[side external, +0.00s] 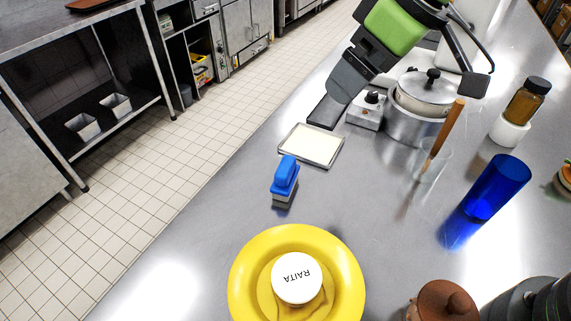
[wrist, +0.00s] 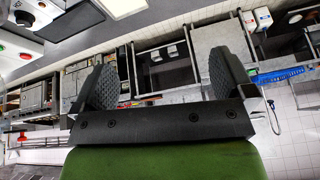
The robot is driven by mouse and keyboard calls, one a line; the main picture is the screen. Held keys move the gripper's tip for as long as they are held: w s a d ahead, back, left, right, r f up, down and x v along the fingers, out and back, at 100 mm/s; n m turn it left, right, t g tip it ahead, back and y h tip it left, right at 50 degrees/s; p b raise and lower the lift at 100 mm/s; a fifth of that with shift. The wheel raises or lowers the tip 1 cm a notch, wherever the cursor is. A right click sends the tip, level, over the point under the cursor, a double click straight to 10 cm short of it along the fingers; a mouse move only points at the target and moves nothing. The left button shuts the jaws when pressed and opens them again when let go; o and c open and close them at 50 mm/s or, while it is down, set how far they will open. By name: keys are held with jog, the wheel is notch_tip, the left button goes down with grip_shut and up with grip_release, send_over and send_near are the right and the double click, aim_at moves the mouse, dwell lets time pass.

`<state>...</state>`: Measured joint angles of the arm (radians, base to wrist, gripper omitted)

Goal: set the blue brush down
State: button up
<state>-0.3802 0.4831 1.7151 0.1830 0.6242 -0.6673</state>
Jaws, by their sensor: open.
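The blue brush (side external: 285,177) has a blue handle on top and a pale grey lower part. It stands on the steel counter, handle up, between the pale tray and the yellow plate. My gripper (side external: 400,97) is at the upper right of the brush, apart from it, near the lidded pot. Its two dark fingers are spread wide and nothing shows held. The wrist view also shows my gripper (wrist: 166,72) open and empty. The brush is not in the wrist view.
Near my gripper are the lidded pot (side external: 417,122), the small white box with a knob (side external: 368,108) and the pale tray (side external: 312,146). A blue cup (side external: 497,188) stands right. The yellow plate (side external: 345,262) carries a RAITA-labelled container (side external: 297,279). The counter left of the plate is clear.

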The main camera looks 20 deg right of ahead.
aim_at(286, 164)
jog(key=a+f+n, duration=0.1)
jog(key=a+f, duration=0.1)
jog(key=f, duration=0.2)
jog(key=w+a+f+n, duration=0.1)
jog(key=a+f, duration=0.2)
jog(key=f, duration=0.2)
jog(key=w+a+f+n+g, duration=0.1)
jog(key=a+f, duration=0.1)
jog(key=f, duration=0.3)
jog(key=shift+w+a+n, duration=0.25)
jog(key=shift+a+n, duration=0.05)
jog(key=shift+n, duration=0.1)
jog(key=shift+x, duration=3.15)
jog(key=shift+s+a, duration=0.1)
jog(key=shift+a, duration=0.05)
jog(key=c, duration=0.9)
jog(key=shift+c, duration=0.2)
jog(key=shift+r, duration=0.1)
